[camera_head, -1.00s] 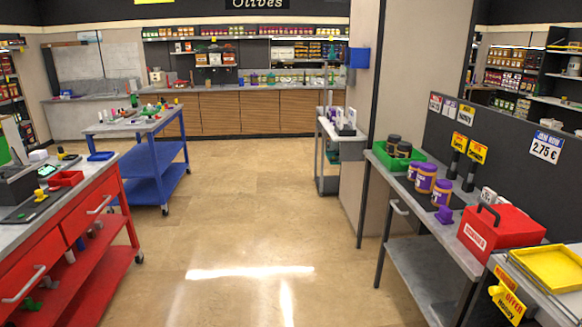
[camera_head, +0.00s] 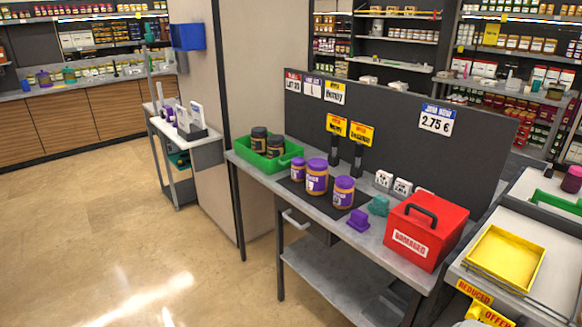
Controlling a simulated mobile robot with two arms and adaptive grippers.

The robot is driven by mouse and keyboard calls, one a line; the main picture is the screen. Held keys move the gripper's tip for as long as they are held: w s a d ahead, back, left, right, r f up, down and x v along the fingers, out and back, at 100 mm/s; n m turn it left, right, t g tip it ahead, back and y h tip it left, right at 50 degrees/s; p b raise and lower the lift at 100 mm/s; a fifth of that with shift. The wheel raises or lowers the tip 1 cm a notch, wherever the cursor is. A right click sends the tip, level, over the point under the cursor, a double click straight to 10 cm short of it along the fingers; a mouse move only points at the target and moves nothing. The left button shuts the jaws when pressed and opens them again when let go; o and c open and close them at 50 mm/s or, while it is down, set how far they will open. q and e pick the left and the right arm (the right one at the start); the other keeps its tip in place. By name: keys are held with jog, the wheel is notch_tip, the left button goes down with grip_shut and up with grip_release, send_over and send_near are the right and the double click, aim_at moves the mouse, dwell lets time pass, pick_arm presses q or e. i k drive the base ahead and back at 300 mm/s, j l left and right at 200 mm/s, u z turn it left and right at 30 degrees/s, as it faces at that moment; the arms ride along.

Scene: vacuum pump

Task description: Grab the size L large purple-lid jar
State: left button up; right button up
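Three purple-lid jars stand upright on a dark mat on the grey table (camera_head: 292,205). The largest purple-lid jar (camera_head: 316,178) stands in the middle. A smaller purple-lid jar (camera_head: 298,170) is just left of it, and a medium purple-lid jar (camera_head: 343,193) is to its right. All have brown contents and purple labels. Their size marks are too small to read. Neither of my grippers shows in the view.
A green crate (camera_head: 285,163) with dark-lidded jars is left of the purple-lid jars. A purple block (camera_head: 358,220), a teal object (camera_head: 379,206) and a red toolbox (camera_head: 427,231) are to the right. A dark panel (camera_head: 400,130) stands behind. The floor (camera_head: 150,230) in front is clear.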

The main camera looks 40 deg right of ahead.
aim_at(318, 170)
jog(key=i+j+z, duration=0.1)
jog(key=i+z, duration=0.3)
jog(key=i, duration=0.15)
jog(key=i+j+z, duration=0.35)
jog(key=i, duration=0.15)
jog(key=i+j+z, duration=0.4)
jog(key=i+l, duration=0.05)
jog(key=i, duration=0.05)
